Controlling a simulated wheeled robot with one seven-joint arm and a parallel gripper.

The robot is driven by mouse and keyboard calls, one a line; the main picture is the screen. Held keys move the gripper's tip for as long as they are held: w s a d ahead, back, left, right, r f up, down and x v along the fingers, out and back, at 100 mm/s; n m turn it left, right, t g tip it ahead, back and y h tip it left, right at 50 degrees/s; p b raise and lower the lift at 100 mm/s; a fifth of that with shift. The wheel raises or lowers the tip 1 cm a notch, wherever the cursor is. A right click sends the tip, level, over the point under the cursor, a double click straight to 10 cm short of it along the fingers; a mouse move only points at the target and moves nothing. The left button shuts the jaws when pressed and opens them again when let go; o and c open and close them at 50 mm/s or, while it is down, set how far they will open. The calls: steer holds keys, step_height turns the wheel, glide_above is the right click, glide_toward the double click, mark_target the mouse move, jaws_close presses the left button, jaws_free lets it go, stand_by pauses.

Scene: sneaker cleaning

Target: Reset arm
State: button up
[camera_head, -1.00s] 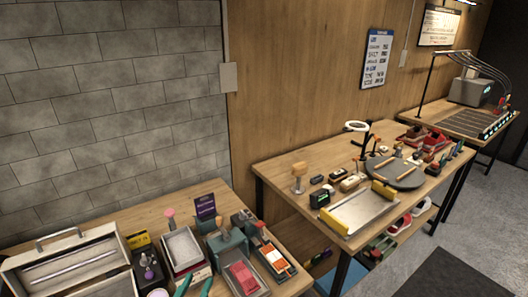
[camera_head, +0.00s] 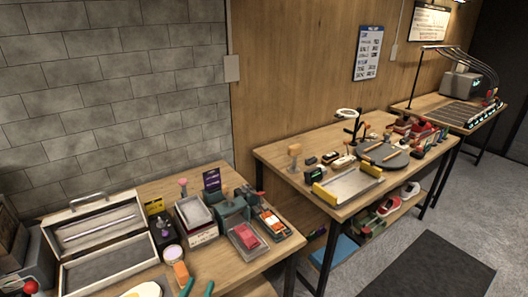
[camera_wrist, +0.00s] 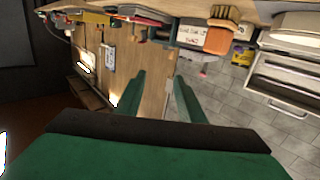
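My gripper (camera_head: 198,288) shows at the bottom edge of the head view as two teal fingertips, apart, over the front of the near workbench (camera_head: 225,268). In the wrist view my gripper (camera_wrist: 160,80) has two green fingers spread apart with nothing between them. The rest of my arm is out of sight in the head view. The wrist view looks upside down, with the bench along the top and the grey block wall at lower right.
The near bench holds an open metal box (camera_head: 105,262), a grey tray on a box (camera_head: 194,212), a purple sign (camera_head: 212,181) and a red block in a tray (camera_head: 246,235). A second bench (camera_head: 280,152) stands right. Grey floor (camera_head: 470,225) is clear around a dark mat (camera_head: 428,281).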

steer(key=s+d+f+n+g+y, duration=0.1)
steer(key=s+d+f+n+y, duration=0.15)
steer(key=s+f, duration=0.45)
steer(key=s+d+f+n+g+y, duration=0.1)
steer(key=s+d+f+g+y, duration=0.15)
steer(key=s+f, duration=0.45)
steer(key=s+d+r+m+h, duration=0.1)
steer(key=s+d+r, duration=0.1)
steer(key=s+d, duration=0.4)
steer(key=s+d+r+t+h, duration=0.1)
steer(key=s+d+r, duration=0.1)
steer(key=s+d, duration=0.4)
steer(key=s, duration=0.5)
steer(key=shift+s+m, duration=0.25)
steer(key=shift+m, duration=0.1)
steer(key=shift+d+t, duration=0.1)
steer(key=shift+t, duration=0.15)
